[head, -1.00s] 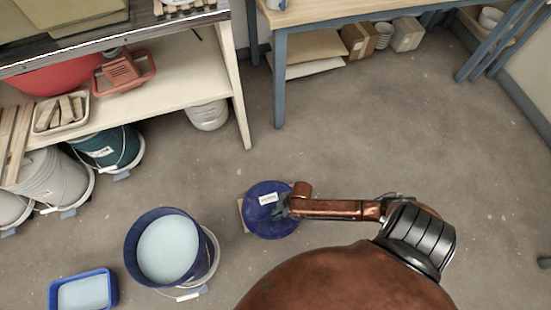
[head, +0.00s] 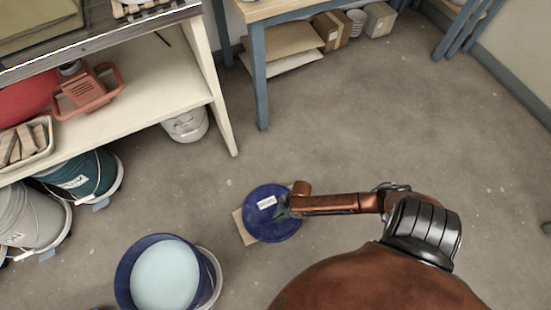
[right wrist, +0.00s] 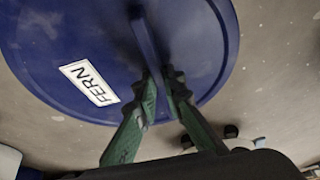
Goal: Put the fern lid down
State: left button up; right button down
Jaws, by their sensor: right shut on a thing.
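The fern lid (head: 264,222) is a round dark blue disc with a white label, over a tan board (head: 243,228) on the floor. In the right wrist view the lid (right wrist: 75,40) fills the upper left, and its label reads FERN. My right gripper (head: 284,207) is shut on the lid's raised handle; in the right wrist view its green fingers (right wrist: 163,90) pinch the handle from both sides. I cannot tell whether the lid touches the board. My left gripper is not in view.
An open blue bucket (head: 125,268) of pale blue glaze stands left of the lid. A shelf (head: 150,110) with buckets under it is at the left, and a blue-legged table (head: 260,85) stands behind. The floor to the right is clear.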

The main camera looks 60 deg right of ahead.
jog(key=c, duration=2.5)
grip_release()
jog(key=shift+f, duration=0.1)
jog(key=o, duration=0.5)
jog(key=shift+c, duration=0.2)
